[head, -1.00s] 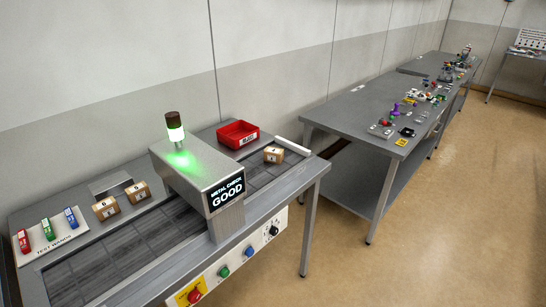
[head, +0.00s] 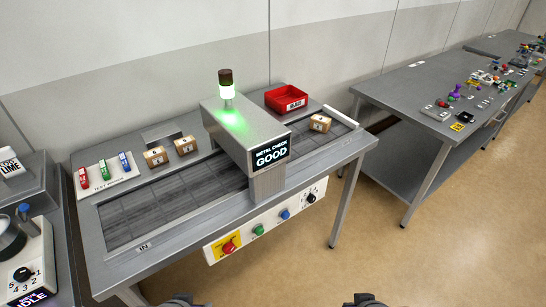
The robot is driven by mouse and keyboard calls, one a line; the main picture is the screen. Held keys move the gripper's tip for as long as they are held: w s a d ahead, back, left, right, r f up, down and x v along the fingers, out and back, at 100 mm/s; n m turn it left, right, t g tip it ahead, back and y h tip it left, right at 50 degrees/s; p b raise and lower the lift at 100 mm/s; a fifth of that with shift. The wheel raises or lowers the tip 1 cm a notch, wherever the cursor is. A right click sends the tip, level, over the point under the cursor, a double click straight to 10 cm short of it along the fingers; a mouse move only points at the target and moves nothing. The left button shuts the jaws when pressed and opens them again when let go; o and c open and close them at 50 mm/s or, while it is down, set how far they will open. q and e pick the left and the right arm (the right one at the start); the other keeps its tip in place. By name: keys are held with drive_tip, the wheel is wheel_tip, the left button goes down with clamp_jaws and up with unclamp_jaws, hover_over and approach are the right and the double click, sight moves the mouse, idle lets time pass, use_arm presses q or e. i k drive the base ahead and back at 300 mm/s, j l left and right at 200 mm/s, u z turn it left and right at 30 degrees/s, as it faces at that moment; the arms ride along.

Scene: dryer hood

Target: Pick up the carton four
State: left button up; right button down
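A small brown carton (head: 320,123) with a white number label sits on the belt to the right of the metal check arch; the number looks like 4 but is small. Two similar cartons, one on the left (head: 156,156) and one on the right (head: 185,146), stand at the back of the table left of the arch; their numbers are hard to read. Dark tips of what seem to be my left gripper (head: 182,300) and my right gripper (head: 364,300) just show at the bottom edge, far from the cartons. Their fingers are not clear.
The metal check arch (head: 244,133) shows GOOD under a lit green lamp (head: 227,91). A red reject bin (head: 287,99) stands behind the belt. Test wands (head: 104,170) lie at the left. Another table (head: 400,90) stands right, with floor between.

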sight(318, 123)
drive_tip(key=i+l+u, duration=0.1)
drive_tip(key=u, duration=0.35)
drive_tip(key=l+u, duration=0.45)
drive_tip(key=i+l+u, duration=0.1)
drive_tip(key=u, duration=0.3)
drive_tip(key=k+l+u, duration=0.1)
drive_tip(key=l+u, duration=0.25)
drive_tip(key=l, duration=1.55)
drive_tip(key=k, duration=0.05)
